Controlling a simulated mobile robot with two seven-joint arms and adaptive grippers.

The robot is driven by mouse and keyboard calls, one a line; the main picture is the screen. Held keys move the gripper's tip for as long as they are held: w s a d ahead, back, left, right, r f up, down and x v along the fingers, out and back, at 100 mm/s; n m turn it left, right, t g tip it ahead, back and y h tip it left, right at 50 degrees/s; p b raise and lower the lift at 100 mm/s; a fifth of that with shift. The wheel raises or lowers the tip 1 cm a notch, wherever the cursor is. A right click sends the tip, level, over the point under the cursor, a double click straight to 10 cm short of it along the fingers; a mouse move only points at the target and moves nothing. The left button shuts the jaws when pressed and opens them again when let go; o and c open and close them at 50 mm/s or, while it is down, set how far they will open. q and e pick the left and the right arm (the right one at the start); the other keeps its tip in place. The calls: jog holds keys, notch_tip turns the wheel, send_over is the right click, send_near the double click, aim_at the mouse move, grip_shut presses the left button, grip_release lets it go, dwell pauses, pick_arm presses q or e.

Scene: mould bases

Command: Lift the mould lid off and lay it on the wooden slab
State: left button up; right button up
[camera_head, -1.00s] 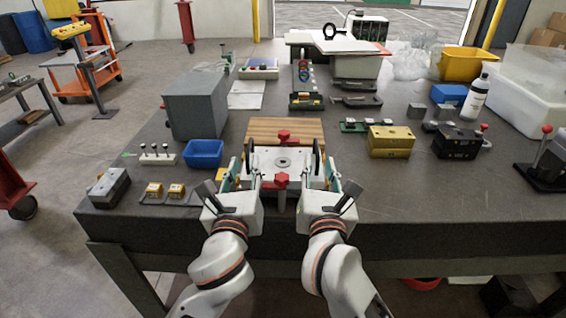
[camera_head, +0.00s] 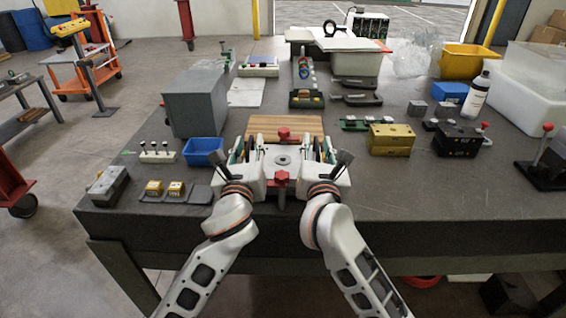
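The mould lid (camera_head: 271,163) is a pale plate with a ring in its centre, near the front edge of the bench. A red knob (camera_head: 284,134) stands at its back and another red knob (camera_head: 282,177) at its front. The wooden slab (camera_head: 287,124) lies flat just behind it and looks bare where visible. My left gripper (camera_head: 246,150) is at the lid's left side and my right gripper (camera_head: 321,150) at its right side. The wrists hide the fingertips, so I cannot tell whether they grip the lid. The mould base under the lid is mostly hidden.
A blue bin (camera_head: 203,152) and a grey box (camera_head: 195,104) stand to the left. A brass block (camera_head: 391,140) and a black block (camera_head: 457,142) stand to the right. The bench (camera_head: 420,190) is clear at front right.

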pick_arm(q)
jog(key=shift+c, duration=0.4)
pick_arm(e)
jog(key=shift+c, duration=0.4)
pick_arm(q)
grip_shut()
pick_arm(e)
grip_shut()
